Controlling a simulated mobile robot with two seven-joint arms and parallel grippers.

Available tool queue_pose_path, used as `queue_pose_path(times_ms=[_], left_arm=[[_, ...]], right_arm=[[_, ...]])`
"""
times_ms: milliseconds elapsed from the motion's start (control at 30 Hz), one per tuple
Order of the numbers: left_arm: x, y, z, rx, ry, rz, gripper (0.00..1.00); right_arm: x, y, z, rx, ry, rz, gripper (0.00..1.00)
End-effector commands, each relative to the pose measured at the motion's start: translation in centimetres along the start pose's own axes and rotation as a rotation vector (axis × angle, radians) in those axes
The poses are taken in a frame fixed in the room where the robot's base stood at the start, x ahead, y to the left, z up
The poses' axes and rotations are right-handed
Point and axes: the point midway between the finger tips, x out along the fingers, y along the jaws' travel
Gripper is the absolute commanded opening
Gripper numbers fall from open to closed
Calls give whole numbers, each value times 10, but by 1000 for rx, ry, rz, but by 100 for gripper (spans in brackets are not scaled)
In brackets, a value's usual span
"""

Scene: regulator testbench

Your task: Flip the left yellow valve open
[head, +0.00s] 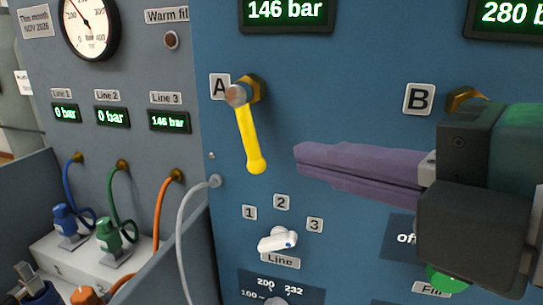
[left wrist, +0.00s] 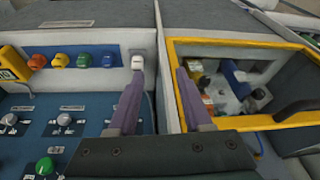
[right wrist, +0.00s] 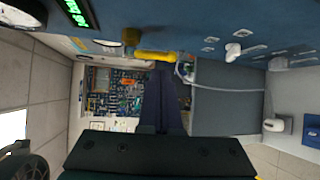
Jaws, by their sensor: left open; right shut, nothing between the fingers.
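The left yellow valve lever (head: 252,135) hangs almost straight down from its brass fitting beside label A on the blue panel. My right gripper (head: 297,160) points left in the head view, its purple fingers together and empty, just right of the lever's lower end with a visible gap. In the right wrist view the yellow lever (right wrist: 155,56) lies just beyond the fingertips (right wrist: 163,72); whether they touch cannot be told there. At B, a brass fitting (head: 466,98) shows, with the rest hidden behind my right gripper. My left gripper (left wrist: 155,80) shows in its wrist view, open and empty.
Below the lever are a white Line selector knob (head: 277,240) and a grey hose (head: 183,225) left of it. A green button (head: 447,278) is partly hidden under my right gripper. A yellow-rimmed bin (left wrist: 225,42) lies beside my left gripper.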

Motion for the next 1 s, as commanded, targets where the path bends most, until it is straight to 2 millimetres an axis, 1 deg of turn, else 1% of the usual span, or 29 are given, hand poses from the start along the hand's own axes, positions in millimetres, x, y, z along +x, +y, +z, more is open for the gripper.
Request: queue_pose_path(times_ms=[33,100,200,300,400,533,833,933,1000], left_arm=[[-6,0,-2,0,2,0,50],[-9,0,-3,-1,2,0,50],[-13,0,-5,-2,2,1,50],[-15,0,-5,-4,3,3,50],[-16,1,-6,-7,3,5,50],[-17,2,-6,-10,4,8,50],[-16,2,-6,-10,4,8,50],[-7,2,-3,-10,4,8,50],[6,3,1,-9,4,8,50]], right_arm=[[10,4,1,6,-2,2,0],[24,4,0,5,0,2,0],[39,4,1,5,-2,1,0],[50,2,1,3,-3,0,0],[58,1,1,2,-2,-1,0],[61,1,1,-1,-2,-1,0],[62,0,1,-1,-3,-1,0],[63,-5,0,6,-5,14,0],[66,-9,-1,21,-5,40,0]])
